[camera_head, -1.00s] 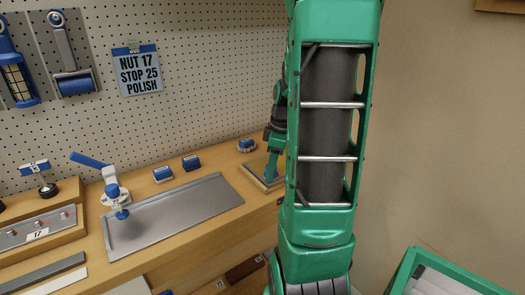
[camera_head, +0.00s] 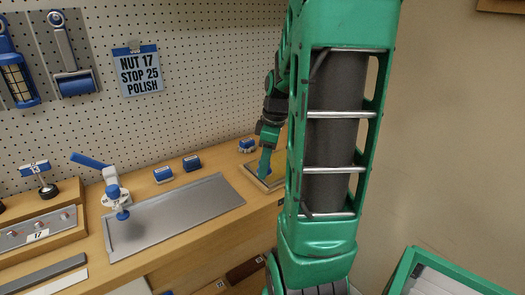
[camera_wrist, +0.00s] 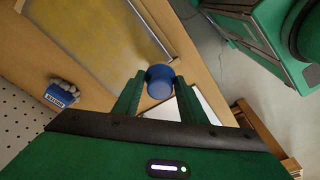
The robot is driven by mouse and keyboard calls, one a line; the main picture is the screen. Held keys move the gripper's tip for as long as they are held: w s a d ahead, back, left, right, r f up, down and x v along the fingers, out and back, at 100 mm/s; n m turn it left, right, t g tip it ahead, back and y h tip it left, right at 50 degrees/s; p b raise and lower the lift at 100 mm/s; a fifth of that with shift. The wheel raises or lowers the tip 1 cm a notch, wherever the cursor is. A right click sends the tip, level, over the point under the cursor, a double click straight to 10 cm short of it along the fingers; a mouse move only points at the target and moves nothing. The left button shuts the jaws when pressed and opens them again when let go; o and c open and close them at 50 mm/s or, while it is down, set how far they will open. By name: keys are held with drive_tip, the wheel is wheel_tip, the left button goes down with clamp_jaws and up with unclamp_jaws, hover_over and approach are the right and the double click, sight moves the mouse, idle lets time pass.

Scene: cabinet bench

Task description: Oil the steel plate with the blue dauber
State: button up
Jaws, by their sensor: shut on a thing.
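The steel plate (camera_wrist: 100,35) fills the upper left of the wrist view, grey with a yellowish film over much of it. In the head view a framed plate (camera_head: 252,178) lies at the right end of the bench, partly hidden by my arm. My gripper (camera_wrist: 158,108) is shut on the blue dauber (camera_wrist: 160,82), whose round blue end shows between the fingers. In the head view my gripper (camera_head: 265,165) points down over the framed plate. I cannot tell whether the dauber touches it.
A blue-topped block (camera_wrist: 62,94) sits beside the plate; it is also at the back of the bench (camera_head: 247,146). A grey tray (camera_head: 170,215) with a blue-handled clamp (camera_head: 112,190) lies to the left. A green-edged bin (camera_head: 440,275) stands at lower right.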

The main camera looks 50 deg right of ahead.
drive_tip(key=shift+r, duration=2.55)
